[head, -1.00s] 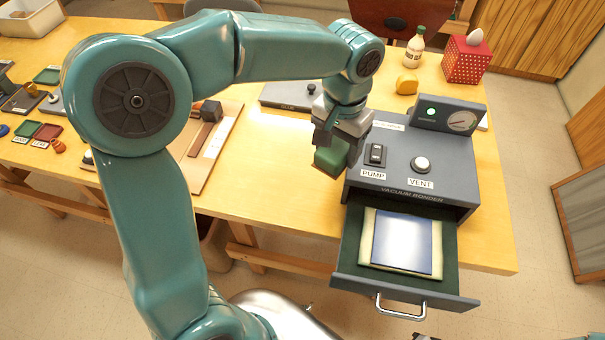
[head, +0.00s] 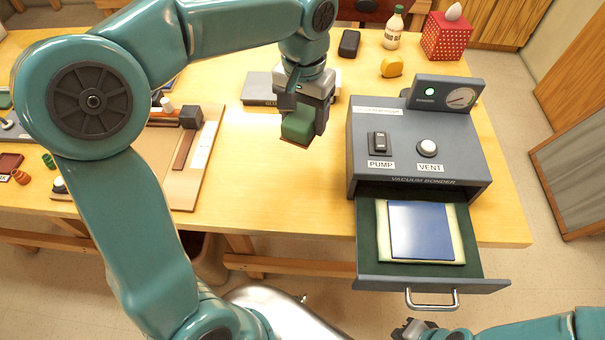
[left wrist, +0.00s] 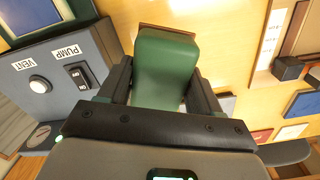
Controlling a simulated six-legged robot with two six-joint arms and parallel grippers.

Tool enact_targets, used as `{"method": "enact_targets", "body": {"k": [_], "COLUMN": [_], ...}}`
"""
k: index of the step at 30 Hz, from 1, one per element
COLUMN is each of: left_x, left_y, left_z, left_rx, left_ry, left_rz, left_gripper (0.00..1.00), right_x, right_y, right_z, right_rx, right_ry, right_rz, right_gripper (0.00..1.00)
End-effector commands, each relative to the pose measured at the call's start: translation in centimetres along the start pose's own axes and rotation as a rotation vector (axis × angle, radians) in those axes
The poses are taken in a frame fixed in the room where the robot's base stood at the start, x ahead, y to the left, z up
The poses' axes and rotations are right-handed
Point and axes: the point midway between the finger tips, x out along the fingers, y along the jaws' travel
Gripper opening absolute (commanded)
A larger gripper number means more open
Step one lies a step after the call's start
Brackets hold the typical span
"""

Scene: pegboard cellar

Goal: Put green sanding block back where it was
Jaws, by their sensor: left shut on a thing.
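The green sanding block (head: 298,127) is held in my left gripper (head: 304,122), above the tabletop left of the vacuum bonder. In the left wrist view the block (left wrist: 165,68) sits between the two dark fingers, with a brown layer along its far edge. The block looks clear of the table. My right gripper (head: 413,328) shows only in part at the bottom edge, below the drawer handle; its fingers are not clear.
The vacuum bonder (head: 425,155) stands at the right, its drawer (head: 370,268) open with a blue sheet (head: 420,230) on a pale pad. A grey plate (head: 258,90) lies behind my left gripper. A wooden board (head: 187,185) lies left. Tabletop (head: 270,180) between is clear.

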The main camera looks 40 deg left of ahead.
Motion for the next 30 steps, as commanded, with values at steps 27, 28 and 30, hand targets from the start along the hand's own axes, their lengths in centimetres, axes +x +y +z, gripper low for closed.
{"method": "enact_targets", "body": {"k": [27, 28, 30], "left_x": [18.0, 18.1, 18.1], "left_y": [-0.1, 0.0, 0.0], "left_z": [-0.1, -0.1, -0.1], "left_rx": [0.004, 0.004, 0.003], "left_ry": [-0.002, -0.001, 0.0], "left_rz": [0.0, 0.0, 0.0], "left_gripper": [0.35, 0.35, 0.35], "right_x": [0.8, 0.8, 0.8], "right_y": [0.3, 0.3, 0.3], "right_z": [0.0, 0.0, 0.0], "right_rx": [-0.001, -0.001, -0.001], "right_ry": [0.0, 0.0, 0.0], "right_rz": [0.0, 0.0, 0.0], "right_gripper": [0.0, 0.0, 0.0]}}
